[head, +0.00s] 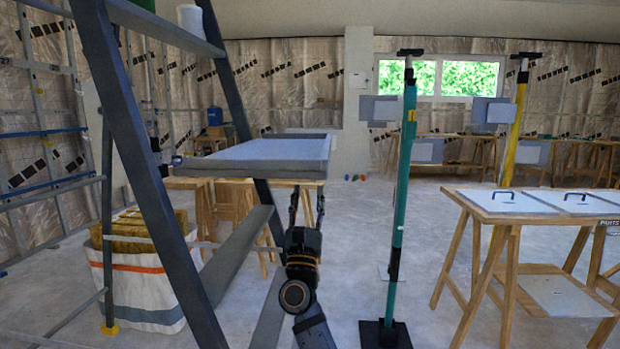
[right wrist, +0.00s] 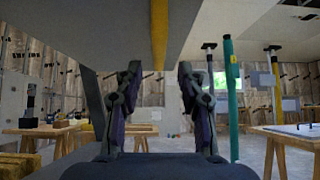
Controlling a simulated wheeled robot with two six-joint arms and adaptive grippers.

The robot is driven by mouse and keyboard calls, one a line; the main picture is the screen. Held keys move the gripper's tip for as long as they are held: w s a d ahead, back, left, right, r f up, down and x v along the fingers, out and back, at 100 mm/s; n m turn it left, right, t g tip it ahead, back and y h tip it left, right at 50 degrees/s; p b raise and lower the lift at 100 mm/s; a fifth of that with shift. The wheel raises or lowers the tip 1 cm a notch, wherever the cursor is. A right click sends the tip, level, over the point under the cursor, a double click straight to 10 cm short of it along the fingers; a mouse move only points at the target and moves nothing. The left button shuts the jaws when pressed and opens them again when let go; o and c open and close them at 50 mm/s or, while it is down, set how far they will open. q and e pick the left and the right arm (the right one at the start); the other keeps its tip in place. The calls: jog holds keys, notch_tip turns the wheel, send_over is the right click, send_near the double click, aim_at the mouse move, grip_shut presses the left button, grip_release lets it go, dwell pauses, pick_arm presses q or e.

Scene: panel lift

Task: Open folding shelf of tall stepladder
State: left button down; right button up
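The tall stepladder (head: 135,150) stands at the left of the head view, with dark blue-grey rails and treads. Its folding shelf (head: 255,152), a grey panel, sticks out to the right and looks about level. My right gripper (head: 307,195) is just below the shelf's right end, fingers pointing up. In the right wrist view its two fingers (right wrist: 159,72) are apart with nothing between them. The shelf's pale underside (right wrist: 90,25) spans the top there, with a yellow strip (right wrist: 159,35) above the finger gap. I cannot tell whether the fingers touch the shelf. My left gripper is out of view.
A white bag (head: 140,285) with yellow contents stands behind the ladder's lower part. A teal prop post (head: 402,190) on a black base stands right of my gripper. A trestle table (head: 480,205) with white panels is at the right. Open floor lies between.

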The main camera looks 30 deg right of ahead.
jog(key=shift+v, duration=1.9)
